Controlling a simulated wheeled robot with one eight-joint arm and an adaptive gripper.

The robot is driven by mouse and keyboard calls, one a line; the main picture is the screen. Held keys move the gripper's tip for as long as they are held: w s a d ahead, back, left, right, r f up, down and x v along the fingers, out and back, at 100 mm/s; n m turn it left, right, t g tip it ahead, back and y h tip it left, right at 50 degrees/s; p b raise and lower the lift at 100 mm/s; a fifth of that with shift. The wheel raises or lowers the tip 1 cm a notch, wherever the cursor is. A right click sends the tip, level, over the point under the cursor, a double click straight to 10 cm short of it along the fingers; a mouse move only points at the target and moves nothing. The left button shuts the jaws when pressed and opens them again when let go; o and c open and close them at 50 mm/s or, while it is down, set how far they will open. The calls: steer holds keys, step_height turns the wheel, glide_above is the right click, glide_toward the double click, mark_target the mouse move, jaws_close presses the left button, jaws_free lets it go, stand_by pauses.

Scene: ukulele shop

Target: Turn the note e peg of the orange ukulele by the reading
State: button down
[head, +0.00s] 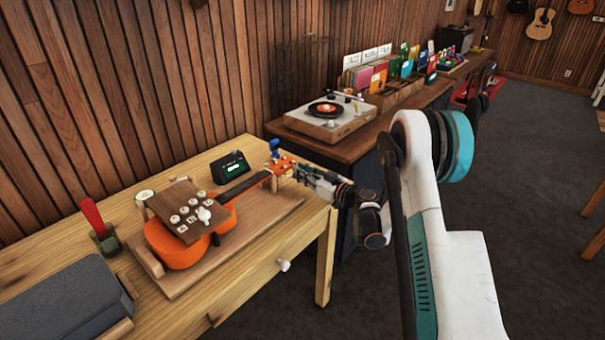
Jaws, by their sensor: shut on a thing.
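The orange ukulele (168,248) lies face up in a wooden cradle (262,219) on the light wood table. Its neck runs to the upper right, to an orange headstock (281,164) with small light pegs. My gripper (299,172) reaches in from the right and is shut at the headstock's right side, on what looks like a tuning peg. The fingers hide that peg, and I cannot tell which note it is. A dark tuner (230,167) with a green lit display stands behind the neck; its reading is too small to make out.
A blue clip (274,146) stands by the headstock. A turntable (329,117) sits on the dark counter behind.

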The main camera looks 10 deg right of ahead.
steer(key=shift+d+m, duration=0.1)
steer(key=shift+m, duration=2.7)
steer(key=c, duration=1.8)
jaws_free()
steer(key=shift+c, duration=0.2)
